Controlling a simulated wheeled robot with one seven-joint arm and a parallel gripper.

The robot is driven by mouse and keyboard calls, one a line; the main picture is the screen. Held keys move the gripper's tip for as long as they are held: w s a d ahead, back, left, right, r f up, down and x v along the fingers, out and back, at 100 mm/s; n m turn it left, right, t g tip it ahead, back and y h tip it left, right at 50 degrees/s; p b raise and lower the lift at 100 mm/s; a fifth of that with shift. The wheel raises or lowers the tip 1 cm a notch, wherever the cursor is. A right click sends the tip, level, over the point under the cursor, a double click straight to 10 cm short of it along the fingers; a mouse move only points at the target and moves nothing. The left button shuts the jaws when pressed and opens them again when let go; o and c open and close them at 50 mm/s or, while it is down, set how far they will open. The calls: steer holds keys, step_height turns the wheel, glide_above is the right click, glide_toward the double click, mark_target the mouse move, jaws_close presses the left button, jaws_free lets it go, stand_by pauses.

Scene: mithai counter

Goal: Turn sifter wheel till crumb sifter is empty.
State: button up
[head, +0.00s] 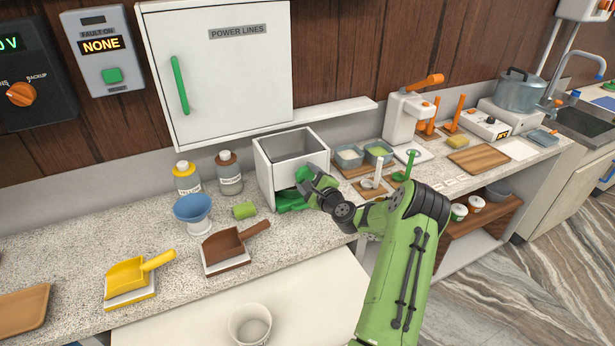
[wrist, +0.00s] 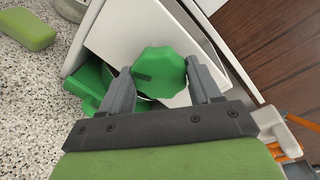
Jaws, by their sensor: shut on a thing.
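The crumb sifter (head: 265,160) is a white box with an open grey hopper on top, standing on the speckled counter. I see no crumbs in the visible part of the hopper; its floor is not clear to see. The green sifter wheel (wrist: 160,70) has a scalloped rim and sits on the sifter's front face. My gripper (head: 310,186) is in front of the sifter, its two fingers closed on opposite sides of the wheel, as the wrist view shows. A green tray (wrist: 88,88) sits low at the sifter's front, partly hidden by my gripper in the head view.
A green block (head: 244,210) lies left of the sifter. A brown scoop (head: 226,246), a yellow scoop (head: 130,275) and a blue funnel (head: 193,209) stand further left. A wooden board (head: 355,172) with small tubs is close on the right. A white cup (head: 249,325) is in front.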

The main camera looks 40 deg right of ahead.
steer(key=shift+s+f, duration=0.1)
steer(key=shift+f, duration=0.15)
stand_by(0.3)
steer(key=o, duration=0.8)
steer(key=shift+o, duration=1.3)
steer(key=shift+r, duration=0.1)
steer(key=b+v, duration=0.2)
steer(key=v, duration=1.3)
steer(key=shift+s, duration=0.3)
steer(key=shift+r, duration=0.1)
